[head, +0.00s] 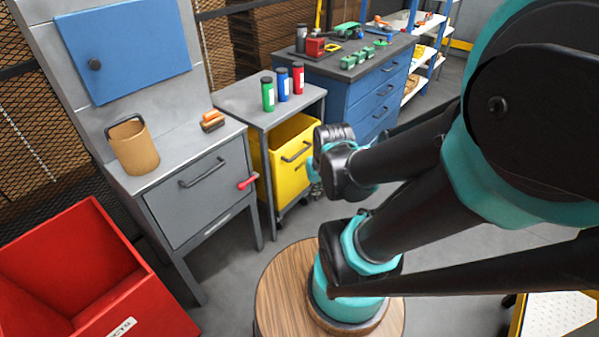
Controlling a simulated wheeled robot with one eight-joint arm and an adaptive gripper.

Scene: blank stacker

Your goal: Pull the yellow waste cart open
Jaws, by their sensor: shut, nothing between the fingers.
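The yellow waste cart (285,174) stands under a small grey side table, its front facing right and its dark bar handle (296,152) showing. A strip of its open top shows below the table top. My gripper (315,181) is just right of the cart's front, lower than the handle in the picture. It is small and partly hidden by my own dark arm links. It looks shut and empty, and apart from the handle. Whether it touches the cart front cannot be told.
The grey side table (243,101) bears green, blue and red bottles. A grey cabinet (212,190) with a red-tipped lever stands left, with a red bin (150,305) before it. A blue drawer bench (345,98) stands behind right. Grey floor is open right of the cart.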

